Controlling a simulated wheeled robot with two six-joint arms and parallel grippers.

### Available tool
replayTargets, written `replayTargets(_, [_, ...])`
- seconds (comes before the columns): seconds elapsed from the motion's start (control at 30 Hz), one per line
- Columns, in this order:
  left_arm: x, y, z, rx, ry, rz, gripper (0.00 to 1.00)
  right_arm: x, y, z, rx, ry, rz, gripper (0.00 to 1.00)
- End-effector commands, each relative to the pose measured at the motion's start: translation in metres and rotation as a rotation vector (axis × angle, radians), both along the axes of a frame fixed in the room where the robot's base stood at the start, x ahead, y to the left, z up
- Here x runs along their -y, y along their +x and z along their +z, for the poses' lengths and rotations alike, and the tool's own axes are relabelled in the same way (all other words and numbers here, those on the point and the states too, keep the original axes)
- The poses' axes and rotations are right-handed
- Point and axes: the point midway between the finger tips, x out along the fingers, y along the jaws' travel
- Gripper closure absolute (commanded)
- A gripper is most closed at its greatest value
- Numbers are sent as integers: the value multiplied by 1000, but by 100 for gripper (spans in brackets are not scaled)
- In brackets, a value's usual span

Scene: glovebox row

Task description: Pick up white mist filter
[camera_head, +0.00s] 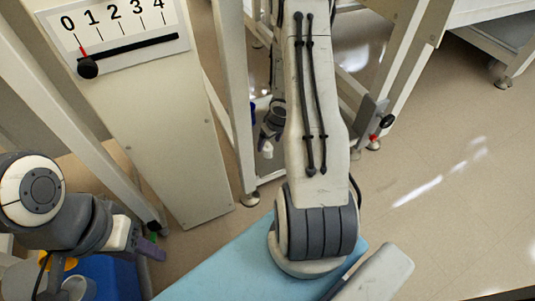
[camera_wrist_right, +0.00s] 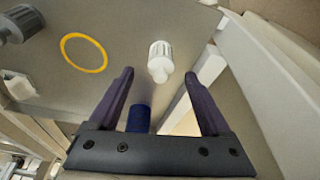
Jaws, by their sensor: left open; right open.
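The white mist filter (camera_wrist_right: 160,60) is a small ribbed white cylinder with a narrower stub. In the right wrist view it lies on or over a grey-beige surface, just beyond my right gripper's fingers. My right gripper (camera_wrist_right: 159,76) is open, with its two dark purple fingers on either side of the line to the filter and nothing between them. In the head view my right arm hides most of that area; a small white piece (camera_head: 267,150) shows beside it, and I cannot tell whether it is the filter. My left gripper (camera_head: 141,241) is open at the lower left.
In the right wrist view a yellow ring (camera_wrist_right: 84,53), a dark grey fitting (camera_wrist_right: 20,24), a white piece (camera_wrist_right: 18,85) and a blue cylinder (camera_wrist_right: 139,117) are near.

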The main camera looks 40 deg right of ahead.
Motion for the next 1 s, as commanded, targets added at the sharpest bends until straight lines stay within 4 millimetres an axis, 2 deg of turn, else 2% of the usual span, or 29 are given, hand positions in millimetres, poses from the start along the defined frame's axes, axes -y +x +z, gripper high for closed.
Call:
replayTargets(0.03, [0,0,-11,0,0,0,50,-1,2,-13,-1,0,2,18])
replayTargets(0.1, [0,0,-16,0,0,0,50,-1,4,-18,0,-1,2,18])
replayTargets(0.43, [0,0,-17,0,0,0,50,-1,6,-20,0,-1,2,18])
replayTargets(0.47, [0,0,-17,0,0,0,50,-1,6,-20,0,-1,2,26])
replayTargets(0.6, [0,0,-17,0,0,0,50,-2,6,-20,0,-1,2,79])
replayTargets(0.67, [0,0,-17,0,0,0,50,-2,6,-20,0,-1,2,100])
replayTargets(1.0, [0,0,-15,0,0,0,50,-2,7,-18,0,-1,3,100])
